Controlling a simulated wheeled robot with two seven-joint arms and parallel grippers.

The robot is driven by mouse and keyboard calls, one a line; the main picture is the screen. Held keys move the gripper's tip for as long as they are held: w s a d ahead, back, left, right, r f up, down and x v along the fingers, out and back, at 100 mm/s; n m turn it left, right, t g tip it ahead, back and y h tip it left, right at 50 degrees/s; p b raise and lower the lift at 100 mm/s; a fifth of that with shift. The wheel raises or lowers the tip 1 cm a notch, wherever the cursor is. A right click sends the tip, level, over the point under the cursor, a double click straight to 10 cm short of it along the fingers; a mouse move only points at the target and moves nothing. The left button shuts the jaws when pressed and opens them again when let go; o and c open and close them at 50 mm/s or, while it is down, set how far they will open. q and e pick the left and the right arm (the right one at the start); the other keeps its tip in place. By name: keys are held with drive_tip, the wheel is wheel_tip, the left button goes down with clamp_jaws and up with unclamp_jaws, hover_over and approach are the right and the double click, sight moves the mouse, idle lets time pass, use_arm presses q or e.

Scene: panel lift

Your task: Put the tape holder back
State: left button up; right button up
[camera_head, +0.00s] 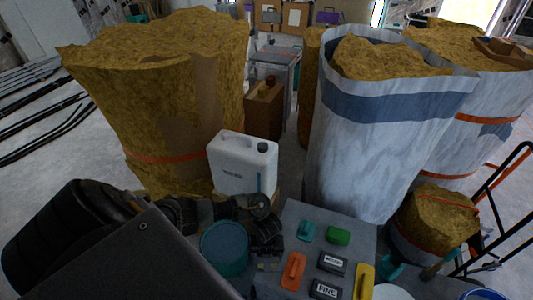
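My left arm comes in from the left, and its dark wrist and gripper (262,222) reach to the near left edge of a grey work surface (345,222). A small dark round piece with a hole, possibly the tape holder (260,205), is at the gripper's far end, in front of the white canister. I cannot tell whether the fingers hold it or are only beside it. The gripper's dark parts blend together, so its opening is unclear. My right gripper is not in view.
Large insulation rolls (165,85) and wrapped rolls (370,130) stand behind.

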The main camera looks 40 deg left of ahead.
use_arm(q)
drive_tip(key=shift+s+f, duration=0.1)
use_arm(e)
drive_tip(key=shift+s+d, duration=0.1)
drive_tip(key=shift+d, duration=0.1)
use_arm(q)
drive_tip(key=o, duration=1)
wheel_tip(320, 180, up, 11)
drive_tip(key=p, duration=0.4)
drive_tip(key=shift+r+p, duration=0.45)
drive_tip(key=shift+r, duration=0.1)
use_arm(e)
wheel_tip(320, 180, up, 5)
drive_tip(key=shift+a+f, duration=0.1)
